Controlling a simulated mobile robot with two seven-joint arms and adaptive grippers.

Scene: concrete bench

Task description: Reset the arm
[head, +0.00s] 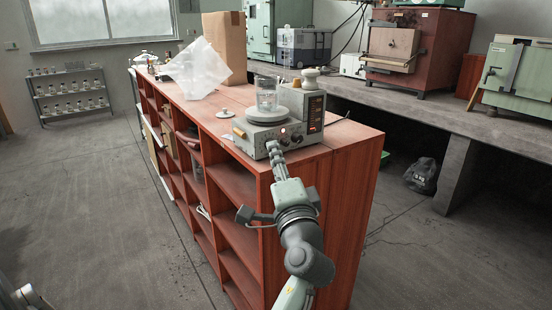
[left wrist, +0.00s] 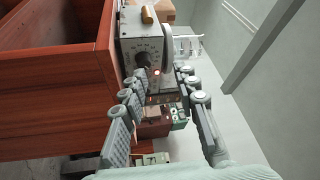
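My left gripper (head: 275,158) reaches up in the head view to the front of a grey hotplate-like device (head: 258,138) on the wooden shelf unit's top. In the left wrist view my left gripper (left wrist: 157,82) has its fingers spread with nothing between them. The device's front panel (left wrist: 143,50), with a dial and a red light, shows just beyond the fingertips. I cannot tell whether the fingers touch it. A glass beaker (head: 266,95) stands on the device. My right gripper is not in view.
The red-brown shelf unit (head: 345,150) runs away from me. A cardboard box (head: 226,45), a clear plastic bag (head: 196,70) and a small white lid (head: 225,113) are on top. A concrete bench (head: 440,110) with cabinets stands at right. The floor at left is clear.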

